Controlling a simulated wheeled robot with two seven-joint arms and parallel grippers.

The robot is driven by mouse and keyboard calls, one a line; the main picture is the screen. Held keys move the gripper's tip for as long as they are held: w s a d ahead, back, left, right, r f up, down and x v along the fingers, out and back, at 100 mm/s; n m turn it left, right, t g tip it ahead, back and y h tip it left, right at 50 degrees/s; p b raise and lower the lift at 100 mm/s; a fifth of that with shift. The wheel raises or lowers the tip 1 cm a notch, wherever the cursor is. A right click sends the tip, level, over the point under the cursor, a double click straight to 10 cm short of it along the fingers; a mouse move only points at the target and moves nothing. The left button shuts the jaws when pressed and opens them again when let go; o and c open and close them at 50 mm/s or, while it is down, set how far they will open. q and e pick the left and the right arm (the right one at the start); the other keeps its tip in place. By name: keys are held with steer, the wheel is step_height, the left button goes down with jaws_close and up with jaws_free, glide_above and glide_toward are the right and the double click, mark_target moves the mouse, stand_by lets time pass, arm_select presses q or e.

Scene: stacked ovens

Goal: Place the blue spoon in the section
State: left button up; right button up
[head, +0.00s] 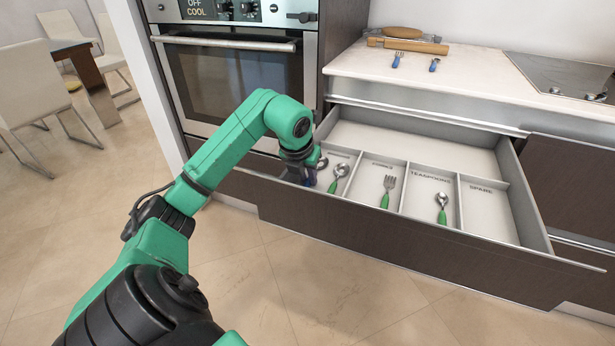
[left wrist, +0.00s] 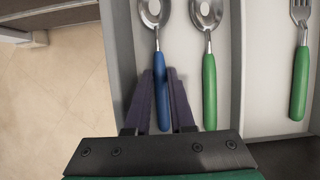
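The blue spoon (left wrist: 161,88) lies along the leftmost section of the open drawer (head: 497,226), its metal bowl away from my gripper. In the head view only its bowl (head: 322,162) shows clearly; my gripper hides the handle. My left gripper (head: 309,178) reaches down into that section. In the left wrist view its two dark fingers (left wrist: 161,74) are on either side of the blue handle and appear closed against it. A green-handled spoon (left wrist: 208,80) lies beside it, apart, in the same section. My right gripper is out of view.
A green-handled fork (head: 387,190) lies in the second section and a green teaspoon (head: 442,208) in the third. The section marked spare (head: 488,212) is empty. Blue-handled cutlery (head: 397,59) and a rolling pin (head: 408,45) lie on the counter. An oven (head: 235,80) stands behind my arm.

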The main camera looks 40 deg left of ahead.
arm_select(q)
steer(key=shift+o, duration=0.4)
steer(key=shift+r, duration=0.3)
steer(key=p+v, duration=0.2)
steer(key=v, duration=0.9)
steer(key=shift+r, duration=0.25)
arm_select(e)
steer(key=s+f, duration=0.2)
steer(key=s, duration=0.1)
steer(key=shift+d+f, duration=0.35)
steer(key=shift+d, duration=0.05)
arm_select(q)
steer(key=shift+s+d, duration=0.1)
